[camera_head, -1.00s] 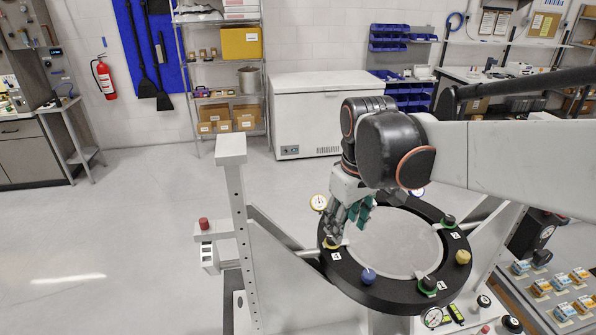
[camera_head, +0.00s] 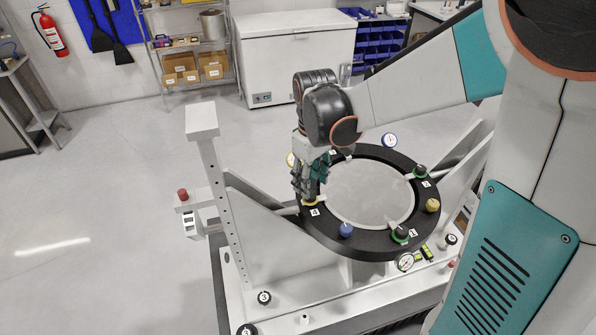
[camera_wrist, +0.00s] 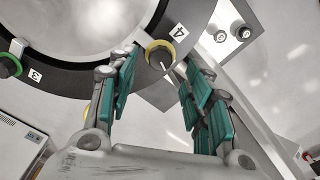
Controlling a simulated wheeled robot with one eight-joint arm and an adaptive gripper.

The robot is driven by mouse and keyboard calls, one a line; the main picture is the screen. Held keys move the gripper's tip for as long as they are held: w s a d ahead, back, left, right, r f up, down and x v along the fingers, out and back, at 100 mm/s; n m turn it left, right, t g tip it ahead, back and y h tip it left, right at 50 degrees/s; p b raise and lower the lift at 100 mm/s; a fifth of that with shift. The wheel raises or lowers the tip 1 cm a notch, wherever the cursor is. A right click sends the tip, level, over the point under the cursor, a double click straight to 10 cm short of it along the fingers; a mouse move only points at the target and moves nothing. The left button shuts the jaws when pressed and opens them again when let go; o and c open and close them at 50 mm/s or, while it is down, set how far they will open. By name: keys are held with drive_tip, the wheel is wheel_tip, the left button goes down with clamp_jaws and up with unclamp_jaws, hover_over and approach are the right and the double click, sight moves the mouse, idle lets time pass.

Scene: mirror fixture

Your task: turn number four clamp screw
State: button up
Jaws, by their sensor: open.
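The number four clamp screw is a dark knob with a yellow ring (camera_wrist: 160,55), next to the "4" label (camera_wrist: 179,32) on the black ring (camera_wrist: 90,75) of the mirror fixture. My gripper (camera_wrist: 158,62) is open, with one teal-padded finger on each side of the knob; I cannot tell whether either pad touches it. In the head view my gripper (camera_head: 309,190) points down at the left edge of the black ring (camera_head: 372,246), by the "4" label (camera_head: 314,212). It hides most of the number four screw there, leaving a bit of yellow.
The ring also carries a blue knob (camera_head: 346,230), a yellow knob (camera_head: 432,205) and green-ringed screws near label 1 (camera_head: 400,235) and label 2 (camera_head: 420,171). A grey upright post (camera_head: 215,170) stands left of the ring. A dial gauge (camera_head: 389,140) stands behind it.

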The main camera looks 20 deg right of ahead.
drive_tip(key=shift+f, duration=2.1)
drive_tip(key=c, duration=1.1)
